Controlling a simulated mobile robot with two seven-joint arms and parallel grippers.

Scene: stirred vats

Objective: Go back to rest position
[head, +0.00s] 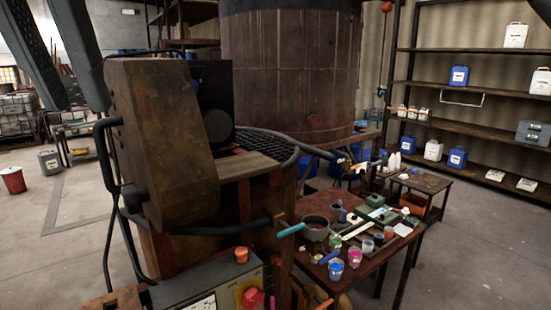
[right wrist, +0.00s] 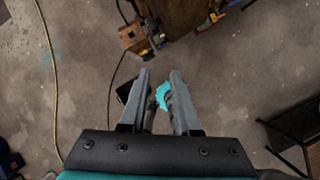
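In the head view a teal handle (head: 291,230) sits on a dark bar beside the brown machine.
The rusty brown machine (head: 160,125) stands close in front, with a large wooden vat (head: 290,70) behind. A table (head: 327,203) with paint pots is at right of centre. Shelves (head: 470,88) line the back right. Open floor shows at left, with a red bucket (head: 13,181).

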